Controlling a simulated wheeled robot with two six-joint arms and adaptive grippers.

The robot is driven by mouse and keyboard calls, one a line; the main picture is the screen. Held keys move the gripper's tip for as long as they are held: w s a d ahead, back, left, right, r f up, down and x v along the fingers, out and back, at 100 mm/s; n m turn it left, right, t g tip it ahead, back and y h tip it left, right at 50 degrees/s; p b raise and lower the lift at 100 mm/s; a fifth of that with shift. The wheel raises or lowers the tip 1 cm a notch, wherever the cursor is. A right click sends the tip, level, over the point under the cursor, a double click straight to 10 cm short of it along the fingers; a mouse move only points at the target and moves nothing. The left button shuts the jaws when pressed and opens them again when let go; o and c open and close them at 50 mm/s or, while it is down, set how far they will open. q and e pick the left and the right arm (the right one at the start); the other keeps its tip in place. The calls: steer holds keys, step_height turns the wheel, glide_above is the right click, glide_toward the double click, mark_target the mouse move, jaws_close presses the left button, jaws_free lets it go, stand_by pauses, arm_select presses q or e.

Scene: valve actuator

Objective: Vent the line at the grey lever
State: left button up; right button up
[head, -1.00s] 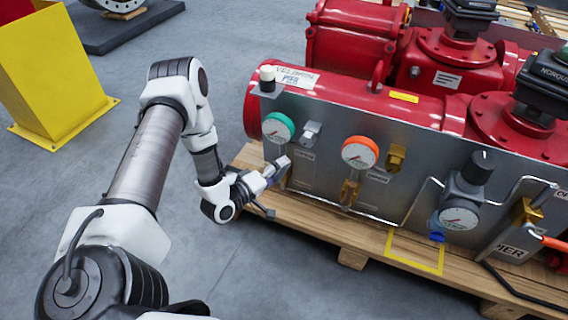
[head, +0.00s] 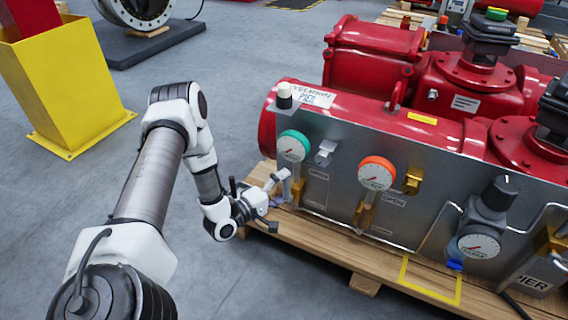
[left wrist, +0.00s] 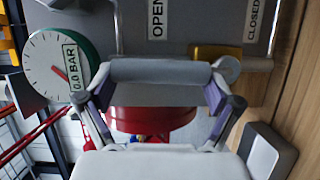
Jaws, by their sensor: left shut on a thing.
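My left gripper (head: 272,200) is at the left end of the grey valve panel, below the green-rimmed gauge (head: 293,147). It is shut on the grey lever (head: 281,179), partly hidden by the fingers. In the left wrist view the lever's grey bar (left wrist: 160,70) lies between the two purple-padded fingers (left wrist: 160,92). The green gauge (left wrist: 58,68) there carries a 0.0 BAR label. An OPEN label (left wrist: 157,18) and a CLOSED label (left wrist: 252,20) are on the panel beyond the lever. My right gripper is out of view.
An orange-rimmed gauge (head: 377,173) and a dark regulator with its gauge (head: 479,246) are farther right on the panel. Red machinery (head: 375,62) stands behind. The wooden pallet (head: 335,257) runs below. A yellow bin (head: 62,85) stands left, with clear floor between.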

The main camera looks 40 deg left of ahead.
arm_select(q)
steer(key=o, duration=1.4)
steer(key=shift+s+a, duration=0.3)
steer(key=shift+s, duration=1.7)
steer(key=shift+s+a, duration=0.3)
steer(key=shift+s, duration=1.65)
steer(key=shift+s+a, duration=0.3)
steer(key=shift+s, duration=1.7)
